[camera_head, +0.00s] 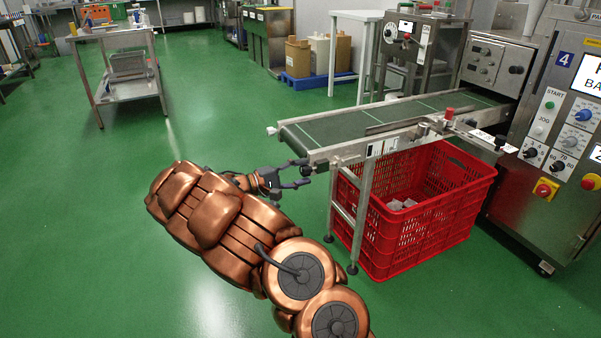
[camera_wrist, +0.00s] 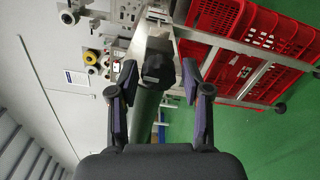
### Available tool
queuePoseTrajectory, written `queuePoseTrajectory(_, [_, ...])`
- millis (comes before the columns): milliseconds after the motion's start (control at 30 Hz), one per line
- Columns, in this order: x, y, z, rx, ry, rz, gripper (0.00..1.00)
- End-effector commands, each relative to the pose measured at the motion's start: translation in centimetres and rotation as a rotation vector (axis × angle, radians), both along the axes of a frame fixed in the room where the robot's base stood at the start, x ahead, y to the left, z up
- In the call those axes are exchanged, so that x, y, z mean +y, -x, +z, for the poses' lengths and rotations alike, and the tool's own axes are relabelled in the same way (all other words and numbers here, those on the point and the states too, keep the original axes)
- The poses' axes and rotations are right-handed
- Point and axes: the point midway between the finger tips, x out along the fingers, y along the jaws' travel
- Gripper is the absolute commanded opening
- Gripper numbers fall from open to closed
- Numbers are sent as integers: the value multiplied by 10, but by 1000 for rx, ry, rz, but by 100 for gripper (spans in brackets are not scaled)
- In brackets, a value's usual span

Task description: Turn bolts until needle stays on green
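The conveyor (camera_head: 365,125) has a dark green belt and a metal frame. A dark bolt-like knob (camera_head: 303,162) sits at its near end corner, and a pale knob (camera_head: 271,130) sticks out at the far end corner. My gripper (camera_head: 303,177) is open beside the near corner. In the wrist view, a black knob (camera_wrist: 158,66) lies between the spread fingertips of my gripper (camera_wrist: 158,82), with a small gap on each side; I cannot tell its depth. A small white label or scale (camera_head: 381,148) is on the conveyor side. No needle or green zone can be made out.
A red crate (camera_head: 400,250) stands under the conveyor beside the metal leg (camera_head: 361,220). The control cabinet (camera_head: 545,125) stands at the right. A white table (camera_head: 357,15) stands behind the conveyor. The green floor to the left is clear up to a steel table (camera_head: 112,32).

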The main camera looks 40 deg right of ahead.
Motion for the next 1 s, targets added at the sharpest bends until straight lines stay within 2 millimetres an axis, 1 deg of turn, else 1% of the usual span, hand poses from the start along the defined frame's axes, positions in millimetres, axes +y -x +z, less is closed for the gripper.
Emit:
queuePoseTrajectory(33, [0, 0, 0, 0, 0, 1, 57])
queuePoseTrajectory(67, [0, 0, 0, 0, 1, 1, 59])
queuePoseTrajectory(333, [0, -1, 1, -1, 1, 3, 59])
queuePoseTrajectory(467, [6, -3, 1, 0, 2, 5, 59])
queuePoseTrajectory(567, [17, -8, 1, 0, 3, 7, 59])
queuePoseTrajectory(800, [60, -23, 0, -1, 0, 7, 59])
queuePoseTrajectory(1000, [92, -33, 0, 0, 0, 5, 59])
